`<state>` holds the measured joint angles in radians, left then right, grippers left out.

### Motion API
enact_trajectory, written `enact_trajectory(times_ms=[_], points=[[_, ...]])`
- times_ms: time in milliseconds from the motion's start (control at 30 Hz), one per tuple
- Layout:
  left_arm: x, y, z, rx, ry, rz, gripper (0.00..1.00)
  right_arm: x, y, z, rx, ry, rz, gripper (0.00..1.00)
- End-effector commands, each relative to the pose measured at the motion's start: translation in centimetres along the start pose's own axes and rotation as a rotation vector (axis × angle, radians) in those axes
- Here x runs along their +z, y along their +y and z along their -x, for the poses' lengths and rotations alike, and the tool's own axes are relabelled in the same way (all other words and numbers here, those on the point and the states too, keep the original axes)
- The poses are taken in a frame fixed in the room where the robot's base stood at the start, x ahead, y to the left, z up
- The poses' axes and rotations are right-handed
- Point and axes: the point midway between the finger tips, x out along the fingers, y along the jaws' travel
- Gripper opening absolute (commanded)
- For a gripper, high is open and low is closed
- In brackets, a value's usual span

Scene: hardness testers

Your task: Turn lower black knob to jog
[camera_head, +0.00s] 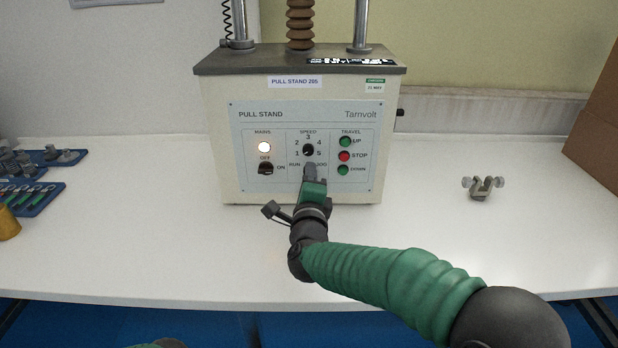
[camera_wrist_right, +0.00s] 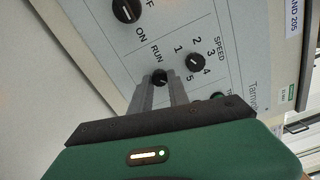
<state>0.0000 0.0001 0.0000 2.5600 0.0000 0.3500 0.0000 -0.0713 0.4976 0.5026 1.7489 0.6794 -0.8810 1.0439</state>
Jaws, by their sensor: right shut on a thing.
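The cream pull stand (camera_head: 230,180) stands on the white bench with its panel facing me. The lower black knob (camera_wrist_right: 160,76) sits between the RUN and JOG labels, below the SPEED dial (camera_head: 308,150). My right gripper (camera_head: 310,170) reaches the panel from below and hides this knob in the head view. In the right wrist view, the grey fingers (camera_wrist_right: 161,86) are shut on the knob, one on each side. The knob's pointer direction is too small to tell. JOG is hidden in the wrist view. My left gripper is not in view.
The MAINS switch (camera_head: 265,168) is left of the knob, its lamp (camera_head: 264,147) lit. The UP (camera_head: 345,141), STOP (camera_head: 344,156) and DOWN (camera_head: 343,170) buttons are to the right. A metal clamp (camera_head: 482,187) lies on the bench at right. Blue tool trays (camera_head: 40,200) are at left.

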Motion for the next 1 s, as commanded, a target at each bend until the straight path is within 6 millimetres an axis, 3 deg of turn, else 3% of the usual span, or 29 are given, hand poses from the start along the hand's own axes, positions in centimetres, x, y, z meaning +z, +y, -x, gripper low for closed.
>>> enact_trajectory(times_ms=[33, 67, 233, 567, 667, 1000], points=[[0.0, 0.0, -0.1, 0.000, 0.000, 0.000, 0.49, 0.1, 0.9, 0.1, 0.018, -0.002, 0.001, 0.00], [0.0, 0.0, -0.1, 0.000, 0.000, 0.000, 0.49, 0.1, 0.9, 0.1, 0.018, -0.002, 0.001, 0.22], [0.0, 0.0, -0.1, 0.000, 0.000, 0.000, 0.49, 0.1, 0.7, 0.1, 0.013, -0.002, 0.001, 0.43], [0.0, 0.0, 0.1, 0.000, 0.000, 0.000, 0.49, 0.1, 0.1, 0.8, 0.004, -0.002, 0.002, 0.43], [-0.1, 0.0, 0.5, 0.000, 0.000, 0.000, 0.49, 0.1, -0.1, 2.6, 0.004, -0.003, 0.004, 0.43], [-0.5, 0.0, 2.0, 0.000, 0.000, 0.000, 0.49, 0.2, 0.1, 12.4, 0.008, -0.005, 0.005, 0.43]])
